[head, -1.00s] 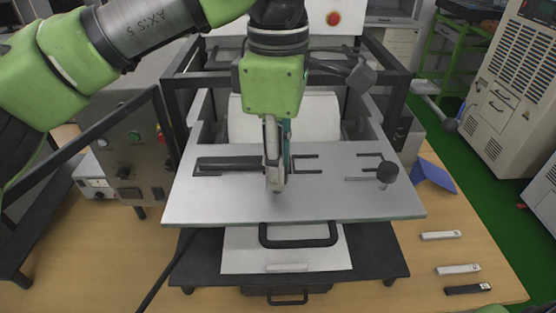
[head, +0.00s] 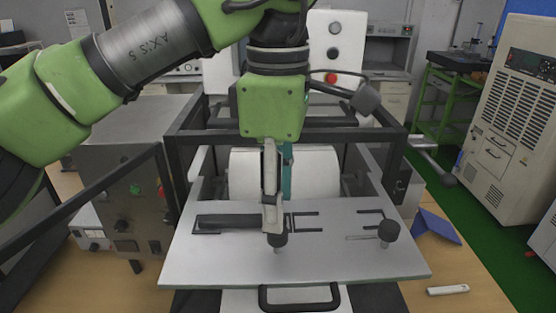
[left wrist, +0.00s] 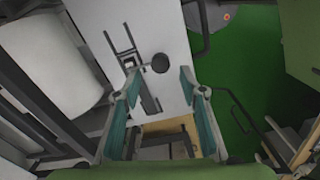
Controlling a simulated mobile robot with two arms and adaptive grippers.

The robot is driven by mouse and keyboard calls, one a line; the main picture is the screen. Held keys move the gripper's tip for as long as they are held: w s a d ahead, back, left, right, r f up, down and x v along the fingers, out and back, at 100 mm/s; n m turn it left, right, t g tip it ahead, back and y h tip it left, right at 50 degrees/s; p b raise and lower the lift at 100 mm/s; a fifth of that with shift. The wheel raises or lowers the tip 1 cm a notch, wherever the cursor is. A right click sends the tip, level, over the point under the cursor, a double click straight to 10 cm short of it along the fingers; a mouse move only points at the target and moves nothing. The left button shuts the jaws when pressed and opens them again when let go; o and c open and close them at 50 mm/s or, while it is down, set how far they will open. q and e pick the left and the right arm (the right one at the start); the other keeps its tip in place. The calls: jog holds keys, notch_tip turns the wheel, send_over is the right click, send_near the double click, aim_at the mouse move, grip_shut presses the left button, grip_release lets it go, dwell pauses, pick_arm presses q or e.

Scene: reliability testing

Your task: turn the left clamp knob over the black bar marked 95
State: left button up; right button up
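A light grey plate (head: 340,262) carries a long black bar (head: 232,221) in its left slot; I cannot read its marking. The left clamp knob (head: 279,240) is dark and round, near the bar's right end. My left gripper (head: 271,228) points down right above this knob, its fingers overlapping part of the view of it. In the left wrist view, the two fingers (left wrist: 158,82) are spread apart, with a dark round knob (left wrist: 160,63) just beyond the tips and nothing between them. A second dark knob (head: 388,230) stands at the plate's right. My right gripper is not in view.
A black handle (head: 300,298) sits at the plate's front edge. A dark frame (head: 190,150) and a white roller (head: 300,172) stand behind. A light bar (head: 448,290) and a blue object (head: 436,227) lie on the wooden table at right.

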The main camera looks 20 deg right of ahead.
pick_arm(q)
notch_tip(320, 180, up, 7)
jog(key=shift+r, duration=0.15)
dwell(0.6)
